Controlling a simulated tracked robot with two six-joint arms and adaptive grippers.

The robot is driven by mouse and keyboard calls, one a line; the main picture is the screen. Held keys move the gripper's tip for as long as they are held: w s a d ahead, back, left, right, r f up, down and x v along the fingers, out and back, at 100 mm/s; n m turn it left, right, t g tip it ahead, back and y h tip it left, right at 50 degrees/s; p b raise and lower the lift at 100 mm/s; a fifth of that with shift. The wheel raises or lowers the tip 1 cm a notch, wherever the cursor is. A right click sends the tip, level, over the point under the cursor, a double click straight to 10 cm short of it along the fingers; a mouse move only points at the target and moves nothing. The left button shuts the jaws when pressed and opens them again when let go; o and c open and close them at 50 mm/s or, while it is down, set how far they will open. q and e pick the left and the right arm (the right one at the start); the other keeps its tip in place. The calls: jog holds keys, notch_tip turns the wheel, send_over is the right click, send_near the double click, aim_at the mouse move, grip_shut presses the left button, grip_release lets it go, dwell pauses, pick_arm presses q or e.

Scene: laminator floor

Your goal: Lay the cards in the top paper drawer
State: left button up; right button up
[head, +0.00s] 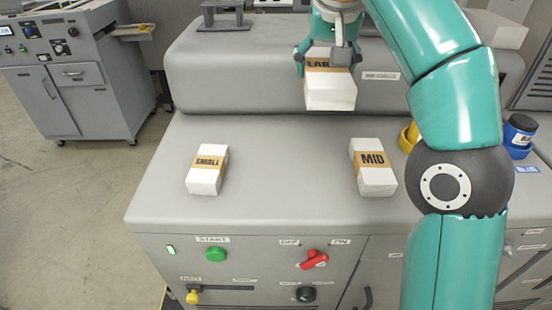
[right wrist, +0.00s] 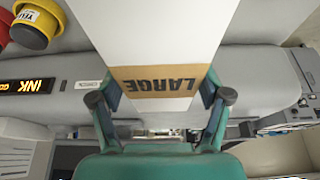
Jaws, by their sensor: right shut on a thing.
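My right gripper (head: 329,60) is shut on the stack with the brown LARGE band (head: 331,88) and holds it above the back of the grey machine top. In the right wrist view the LARGE stack (right wrist: 158,38) sits between both fingers, gripped near its band. A white stack with a SMALL band (head: 207,171) lies on the machine's flat top at the left. A stack with a MID band (head: 373,168) lies on the same top at the right, near my right arm. My left gripper is not in view. I cannot identify the top paper drawer in these views.
The grey machine (head: 285,200) has a green button (head: 216,254) and a red switch (head: 313,260) on its front. Yellow and blue ink containers (head: 518,132) stand at the right. Another grey cabinet (head: 75,80) stands at the left. The top between SMALL and MID is clear.

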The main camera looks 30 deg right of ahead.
jog(key=shift+s+a+r+p, duration=0.15)
jog(key=shift+s+p, duration=0.25)
jog(key=shift+s, duration=0.55)
jog(key=b, duration=0.3)
send_over(316, 166)
jog(key=s, duration=0.1)
notch_tip(316, 166, down, 7)
jog(key=f, duration=0.3)
jog(key=f+b, duration=0.1)
jog(key=f, duration=0.1)
jog(key=f+b, duration=0.1)
jog(key=f, duration=0.2)
jog(key=shift+s+a+f, duration=0.1)
jog(key=shift+a+f, duration=0.15)
jog(key=shift+f, duration=0.1)
jog(key=shift+f+b, duration=0.4)
jog(key=shift+f, duration=1.85)
